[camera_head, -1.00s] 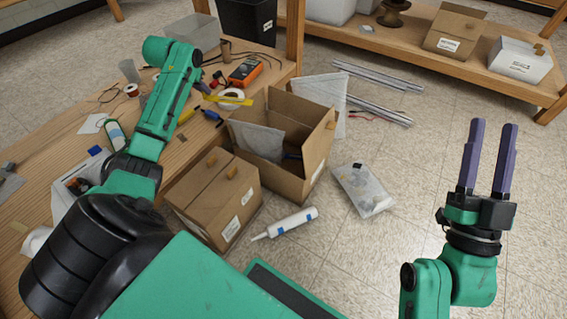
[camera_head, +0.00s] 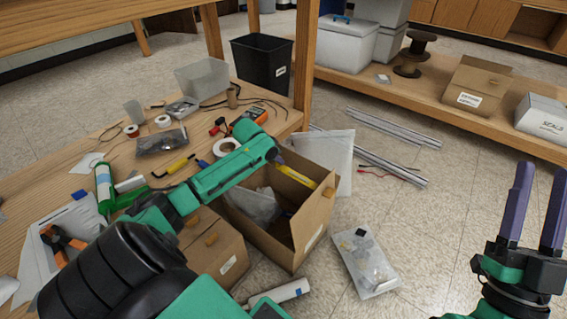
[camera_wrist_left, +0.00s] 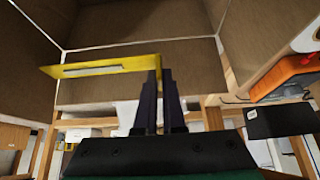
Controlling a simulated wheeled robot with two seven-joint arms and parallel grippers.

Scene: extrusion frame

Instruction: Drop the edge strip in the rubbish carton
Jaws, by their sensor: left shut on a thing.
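The edge strip is a flat yellow piece (camera_head: 297,171), held above the open cardboard carton (camera_head: 312,222) near its back wall. My left gripper (camera_head: 279,158) is shut on one end of the strip, mostly hidden behind my arm in the head view. In the left wrist view, the strip (camera_wrist_left: 100,66) sticks out to the left from the closed fingers (camera_wrist_left: 160,82), with brown carton walls around and beyond it. Clear bags sit inside the carton. My right gripper (camera_head: 540,190) is open and empty at the right, over the floor.
A closed carton (camera_head: 223,262) stands next to the open one. A clear bag of parts (camera_head: 367,262) and a white tube (camera_head: 280,292) lie on the floor. The bench (camera_head: 85,150) at left holds tools. Metal profiles (camera_head: 395,127) lie behind.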

